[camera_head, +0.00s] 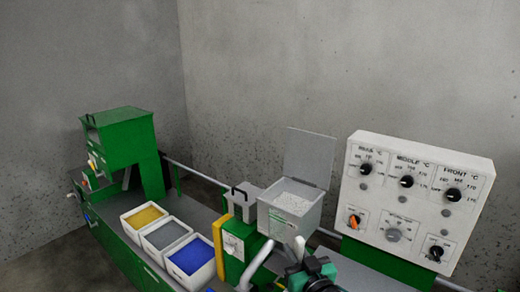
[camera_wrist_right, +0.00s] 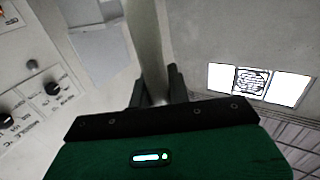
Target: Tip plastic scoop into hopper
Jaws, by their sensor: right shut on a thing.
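The grey metal hopper (camera_head: 282,226) stands right of centre in the head view, with its lid (camera_head: 310,157) raised. White pellets (camera_head: 292,203) show inside its top opening. My right gripper (camera_head: 300,262) is just below and in front of the hopper, shut on a pale handle (camera_head: 299,246) that I take to be the scoop's. In the right wrist view, the pale handle (camera_wrist_right: 147,45) runs up from between the dark fingers (camera_wrist_right: 156,88). The scoop's bowl cannot be made out in either view. My left gripper is not in view.
Boxes of yellow (camera_head: 145,217), grey (camera_head: 165,236) and blue (camera_head: 189,256) pellets stand left of the hopper. A white control panel (camera_head: 412,199) with several knobs stands to the right. A green machine housing (camera_head: 118,143) is at the far left.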

